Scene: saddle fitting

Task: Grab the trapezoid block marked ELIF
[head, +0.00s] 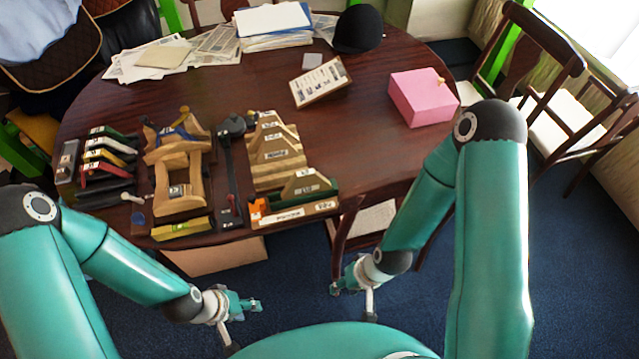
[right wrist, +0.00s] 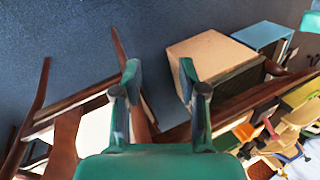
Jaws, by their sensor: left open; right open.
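More labelled pieces (head: 305,187) sit at the rack's front end. My left gripper (head: 245,315) is open and empty, low over the floor in front of the table. My right gripper (head: 352,300) is open and empty, also below the table edge. In the right wrist view its two fingers (right wrist: 158,80) stand apart with nothing between them.
A wooden saddle-like frame (head: 180,185), dark tools and coloured clamps (head: 105,160) lie left of the rack. A pink box (head: 422,97), clipboard (head: 320,82), black cap (head: 358,29) and papers lie further back. A chair (head: 365,225) and cardboard box (head: 215,257) are below the near edge.

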